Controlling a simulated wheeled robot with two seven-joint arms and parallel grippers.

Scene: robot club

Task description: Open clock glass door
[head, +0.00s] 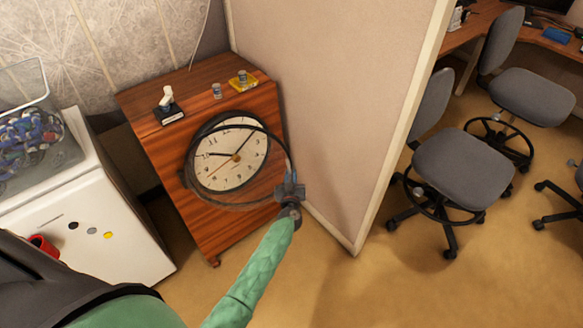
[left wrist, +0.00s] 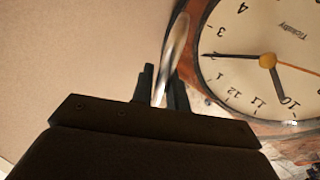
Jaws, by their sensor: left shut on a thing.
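The round clock (head: 231,157) with a white face and dark frame is on the front of a wooden cabinet. Its glass door is a thin ring with a clear pane, and its rim (head: 262,198) stands off the frame at the right and bottom, so the door is ajar. My left gripper (head: 290,186) is shut on the door's right edge. In the left wrist view the fingers (left wrist: 161,88) pinch the door rim (left wrist: 172,58), with the clock face (left wrist: 262,52) to the right. My right gripper is in neither view.
A beige partition (head: 335,90) stands close to the right of the cabinet (head: 185,205). A white mini fridge (head: 110,240) with a bin of cans (head: 35,140) is at left. Small items, including a trophy (head: 168,100), are on the cabinet top. Office chairs (head: 462,165) stand beyond the partition.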

